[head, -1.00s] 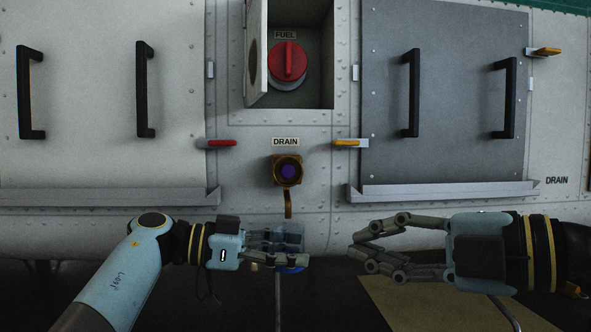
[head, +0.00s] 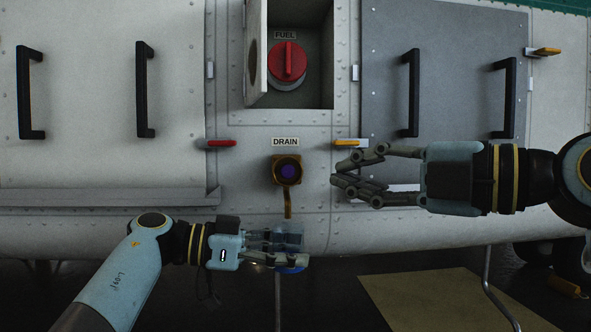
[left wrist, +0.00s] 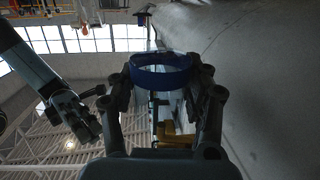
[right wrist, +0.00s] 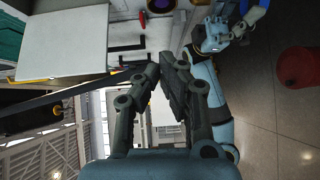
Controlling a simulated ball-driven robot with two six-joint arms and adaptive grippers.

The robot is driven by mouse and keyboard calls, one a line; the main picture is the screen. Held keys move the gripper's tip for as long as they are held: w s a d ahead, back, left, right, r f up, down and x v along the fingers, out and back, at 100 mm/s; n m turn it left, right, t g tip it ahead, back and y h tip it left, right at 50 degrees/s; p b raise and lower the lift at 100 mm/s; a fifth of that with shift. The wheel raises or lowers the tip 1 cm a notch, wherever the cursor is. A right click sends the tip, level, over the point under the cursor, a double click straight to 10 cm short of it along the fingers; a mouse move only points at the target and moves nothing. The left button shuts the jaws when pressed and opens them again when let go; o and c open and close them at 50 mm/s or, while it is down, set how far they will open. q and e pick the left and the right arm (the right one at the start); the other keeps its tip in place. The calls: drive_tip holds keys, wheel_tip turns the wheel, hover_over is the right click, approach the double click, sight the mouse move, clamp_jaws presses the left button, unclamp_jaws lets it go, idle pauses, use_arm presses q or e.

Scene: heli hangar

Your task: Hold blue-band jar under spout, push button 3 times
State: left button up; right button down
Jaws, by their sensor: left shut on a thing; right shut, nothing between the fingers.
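The clear jar (head: 291,239) with a blue band (head: 293,269) is held just below the spout (head: 288,204). My left gripper (head: 284,249) is shut around it, and its fingers hide part of it. The left wrist view shows the blue band (left wrist: 160,72) between the fingers. The brass drain fitting with a round purple button (head: 288,171) is above the spout, under the DRAIN label. My right gripper (head: 340,179) is shut and empty, to the right of the button at about its height, apart from it. The right wrist view shows its closed fingers (right wrist: 160,68).
The red FUEL knob (head: 288,62) sits in an open recess above. A red latch (head: 218,143) and a yellow latch (head: 348,143) flank the DRAIN label. Black handles (head: 411,94) stick out from the panels. A red drum (right wrist: 298,68) stands on the floor.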

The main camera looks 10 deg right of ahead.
sight(276, 165)
drive_tip(key=x, duration=0.3)
drive_tip(key=w+d+x, duration=0.1)
drive_tip(key=x, duration=0.3)
drive_tip(key=w+x, duration=0.1)
drive_tip(key=x, duration=0.3)
drive_tip(key=shift+d, duration=0.4)
drive_tip(key=shift+w, duration=1)
drive_tip(key=shift+r, duration=0.15)
drive_tip(key=shift+d, duration=0.1)
